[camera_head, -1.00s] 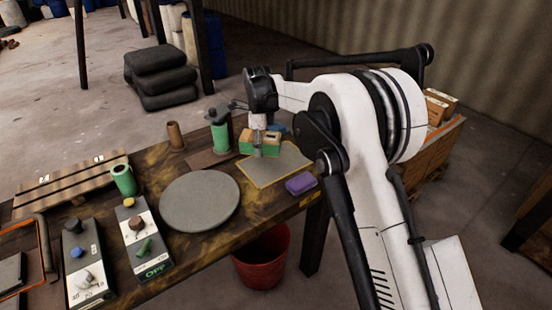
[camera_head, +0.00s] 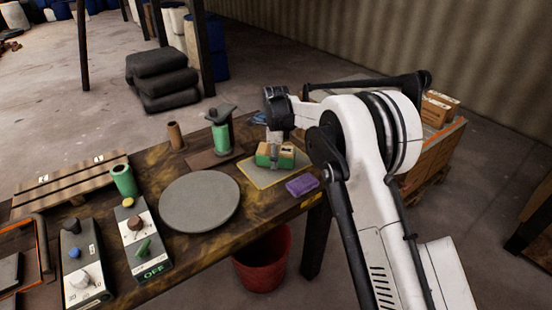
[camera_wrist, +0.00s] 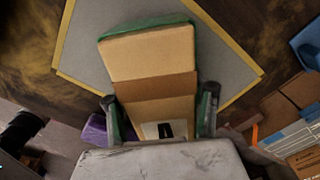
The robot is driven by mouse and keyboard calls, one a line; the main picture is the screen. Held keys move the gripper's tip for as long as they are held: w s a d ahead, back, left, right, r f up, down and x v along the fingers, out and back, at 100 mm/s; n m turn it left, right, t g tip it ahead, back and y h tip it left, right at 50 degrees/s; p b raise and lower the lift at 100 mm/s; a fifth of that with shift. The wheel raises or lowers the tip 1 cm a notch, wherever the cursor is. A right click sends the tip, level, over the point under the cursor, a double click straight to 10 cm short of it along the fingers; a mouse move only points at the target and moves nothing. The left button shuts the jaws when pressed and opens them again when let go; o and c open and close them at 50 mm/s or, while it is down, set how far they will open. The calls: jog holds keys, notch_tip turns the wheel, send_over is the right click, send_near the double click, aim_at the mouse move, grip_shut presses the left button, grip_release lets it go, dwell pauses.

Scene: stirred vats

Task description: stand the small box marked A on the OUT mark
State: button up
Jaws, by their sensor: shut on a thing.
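The small box (camera_head: 286,158) has green sides and a tan top. In the wrist view the box (camera_wrist: 150,65) shows a white label with a black mark near my gripper; I cannot read its letter. My gripper (camera_head: 273,158) is shut on the box, with one finger on each side in the wrist view (camera_wrist: 160,113). The box is over a grey square mat with a yellow border (camera_head: 262,183), also beneath it in the wrist view (camera_wrist: 85,45). No OUT lettering is readable. I cannot tell whether the box touches the mat.
A purple sponge (camera_head: 301,186) lies by the mat's near right corner. A round grey plate (camera_head: 199,201) is to the left. A green cylinder with a dark clamp (camera_head: 220,135) stands behind. Control boxes (camera_head: 146,238) are at the front left. A red bucket (camera_head: 262,262) stands below the table.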

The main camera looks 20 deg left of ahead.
jog(key=shift+f, duration=0.2)
jog(key=o, duration=1.5)
jog(key=shift+c, duration=0.2)
notch_tip(320, 180, up, 12)
jog(key=shift+r+p, duration=0.2)
jog(key=shift+p, duration=0.6)
